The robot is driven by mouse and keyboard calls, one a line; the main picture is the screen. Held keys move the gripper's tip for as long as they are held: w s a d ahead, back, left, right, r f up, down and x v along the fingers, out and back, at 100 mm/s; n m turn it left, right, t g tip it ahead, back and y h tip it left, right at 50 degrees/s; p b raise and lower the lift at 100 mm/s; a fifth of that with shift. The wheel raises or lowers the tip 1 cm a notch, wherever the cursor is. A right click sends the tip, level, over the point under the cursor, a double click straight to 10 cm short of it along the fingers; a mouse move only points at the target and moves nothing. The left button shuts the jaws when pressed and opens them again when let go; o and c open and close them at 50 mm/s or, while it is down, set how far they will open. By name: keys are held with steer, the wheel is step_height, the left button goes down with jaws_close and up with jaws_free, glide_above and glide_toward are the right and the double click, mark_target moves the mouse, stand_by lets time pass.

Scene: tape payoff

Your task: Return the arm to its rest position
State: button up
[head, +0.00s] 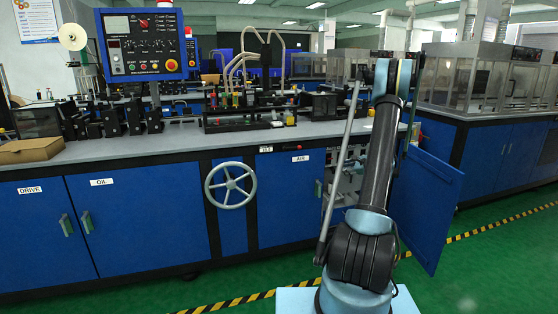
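My arm stands at the right of centre in the head view, rising from my base at the bottom edge. It bends at the top, in front of the bench edge. I cannot make out my gripper or its fingers. Behind the arm, a blue cabinet door (428,205) stands wide open to the right. The cabinet opening (345,180) shows pale fittings inside, partly covered by my arm.
A long bench (210,149) holds a control panel (143,45), a tape reel (72,37), machine parts and a cardboard box (30,150). A handwheel (230,188) sticks out in front. Enclosed machines (468,78) stand right. The green floor (490,270) at lower right is clear.

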steer(key=s+a+r+n+g+h, duration=0.15)
steer(key=s+a+r+n, duration=0.25)
steer(key=s+a+r, duration=0.4)
steer(key=s+a+r+n+g, duration=0.35)
steer(key=s+a, duration=0.25)
steer(key=s, duration=0.5)
steer(key=s+a+r+n+g+h, duration=0.1)
steer(key=s+a+n, duration=0.15)
steer(key=s, duration=0.65)
steer(key=s+a+r+n+g+h, duration=0.15)
steer(key=s+n, duration=0.25)
steer(key=s, duration=0.5)
steer(key=s+d+f+n+h, duration=0.1)
steer(key=s+f+n, duration=0.2)
steer(key=s, duration=0.8)
steer(key=s+d+f+n+g+h, duration=0.1)
steer(key=s+f+n, duration=0.3)
steer(key=s, duration=0.8)
steer(key=shift+f+h, duration=0.6)
steer(key=shift+f, duration=0.3)
steer(key=shift+s, duration=0.1)
